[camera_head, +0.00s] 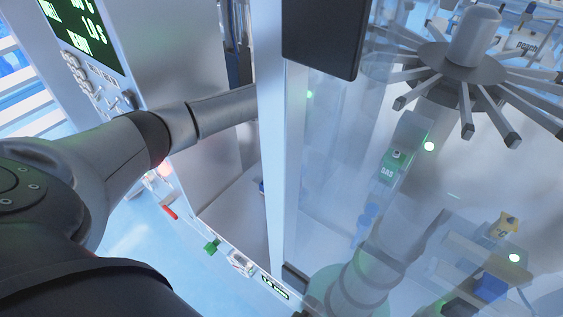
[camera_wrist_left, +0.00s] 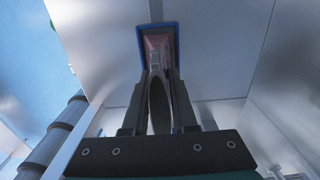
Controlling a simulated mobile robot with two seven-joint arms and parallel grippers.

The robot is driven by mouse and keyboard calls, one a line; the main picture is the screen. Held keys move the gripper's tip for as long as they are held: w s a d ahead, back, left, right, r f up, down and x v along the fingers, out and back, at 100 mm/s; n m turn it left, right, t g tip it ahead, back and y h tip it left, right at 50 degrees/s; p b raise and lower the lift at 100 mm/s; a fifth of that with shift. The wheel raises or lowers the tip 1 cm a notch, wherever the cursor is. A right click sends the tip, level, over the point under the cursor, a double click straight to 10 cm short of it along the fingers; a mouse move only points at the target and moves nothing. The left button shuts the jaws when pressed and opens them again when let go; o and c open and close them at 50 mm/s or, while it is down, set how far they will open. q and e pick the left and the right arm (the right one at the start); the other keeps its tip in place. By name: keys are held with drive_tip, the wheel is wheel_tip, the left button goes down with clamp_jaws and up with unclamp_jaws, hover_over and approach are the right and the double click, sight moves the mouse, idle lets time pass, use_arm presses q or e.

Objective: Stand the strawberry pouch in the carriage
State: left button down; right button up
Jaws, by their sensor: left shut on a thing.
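In the left wrist view my left gripper (camera_wrist_left: 158,75) is shut on a narrow thing seen edge-on, which I take to be the strawberry pouch (camera_wrist_left: 159,105). Its dark, rounded near side shows between the fingers; its print is not visible. Just beyond the fingertips is a narrow blue-rimmed frame (camera_wrist_left: 141,45) with a pinkish inside, probably the carriage. I cannot tell whether the pouch is inside or touching it. In the head view my left arm reaches into the machine's bay, and its gripper is hidden behind the pale post. My right gripper is not in view.
A pale upright post (camera_head: 277,150) and a clear panel stand right of the bay opening. A dark box (camera_head: 321,35) hangs at the top. A many-armed wheel (camera_head: 462,65) is behind the panel. Metal walls (camera_wrist_left: 225,50) enclose my left gripper closely.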

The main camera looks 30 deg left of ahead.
use_arm(q)
drive_tip(key=shift+f+b, duration=0.35)
drive_tip(key=shift+f, duration=0.7)
drive_tip(key=shift+f, duration=0.15)
drive_tip(key=c, duration=0.6)
unclamp_jaws()
wheel_tip(320, 180, up, 15)
drive_tip(key=shift+r+p, duration=0.15)
drive_tip(key=shift+p, duration=0.2)
drive_tip(key=shift+s, duration=0.1)
